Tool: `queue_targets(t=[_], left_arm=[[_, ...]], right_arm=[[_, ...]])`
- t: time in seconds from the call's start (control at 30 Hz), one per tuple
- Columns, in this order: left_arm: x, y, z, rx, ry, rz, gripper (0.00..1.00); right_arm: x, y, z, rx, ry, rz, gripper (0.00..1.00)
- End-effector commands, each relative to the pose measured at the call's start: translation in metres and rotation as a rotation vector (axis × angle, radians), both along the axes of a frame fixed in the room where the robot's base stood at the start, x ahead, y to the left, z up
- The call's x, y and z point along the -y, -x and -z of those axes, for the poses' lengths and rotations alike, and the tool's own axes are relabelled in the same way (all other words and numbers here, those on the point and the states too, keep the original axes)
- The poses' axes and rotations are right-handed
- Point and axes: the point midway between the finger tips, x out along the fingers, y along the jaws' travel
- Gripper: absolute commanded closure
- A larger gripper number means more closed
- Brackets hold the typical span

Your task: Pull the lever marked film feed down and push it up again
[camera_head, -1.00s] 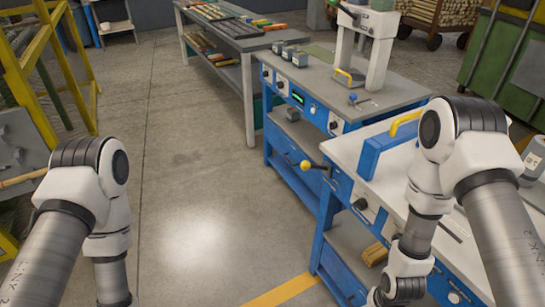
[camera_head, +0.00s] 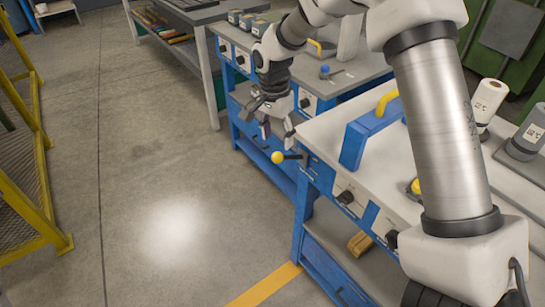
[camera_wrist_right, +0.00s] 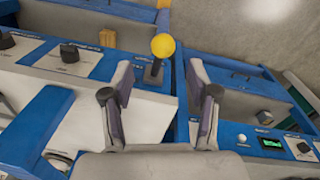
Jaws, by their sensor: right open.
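A lever with a yellow ball knob (camera_head: 277,157) sticks out from the front corner of the nearer blue bench. Its dark rod and yellow ball (camera_wrist_right: 162,46) also show in the right wrist view, rising from a blue panel. The lettering near it is too small to read. My right gripper (camera_head: 276,132) is open and empty, just above and behind the ball in the head view. In the wrist view, the ball lies beyond the fingertips of the right gripper (camera_wrist_right: 160,75), between their lines, with no contact seen. My left gripper is out of view.
A blue case with a yellow handle (camera_head: 368,128) stands on the nearer bench top. Black knobs (camera_head: 345,197) line the nearer bench front. The floor to the left is clear up to a yellow frame (camera_head: 35,205).

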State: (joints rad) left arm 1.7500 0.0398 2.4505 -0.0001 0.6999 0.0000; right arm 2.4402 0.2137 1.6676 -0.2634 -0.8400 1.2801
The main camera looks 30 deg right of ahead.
Motion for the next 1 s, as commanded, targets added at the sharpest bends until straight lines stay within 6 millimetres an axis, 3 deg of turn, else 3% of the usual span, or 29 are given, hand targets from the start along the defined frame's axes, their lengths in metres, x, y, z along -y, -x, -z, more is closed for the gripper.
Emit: queue_targets(t=[0.4,0.7,0.73,0.87,0.9,1.0], left_arm=[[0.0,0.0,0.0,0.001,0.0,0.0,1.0],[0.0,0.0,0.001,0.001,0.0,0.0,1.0],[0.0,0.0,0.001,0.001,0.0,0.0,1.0],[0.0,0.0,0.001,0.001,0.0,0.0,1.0],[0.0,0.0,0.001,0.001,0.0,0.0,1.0],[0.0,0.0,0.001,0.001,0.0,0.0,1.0]], right_arm=[[0.001,0.006,0.07,-0.004,-0.001,-0.002,0.41],[0.001,0.006,0.077,-0.002,0.0,-0.003,0.41],[0.001,0.006,0.077,-0.002,0.0,-0.003,0.48],[0.001,0.006,0.077,-0.002,0.0,-0.003,0.94],[0.001,0.006,0.077,-0.002,0.0,-0.003,1.0],[0.001,0.006,0.077,-0.002,0.0,-0.003,1.0]])
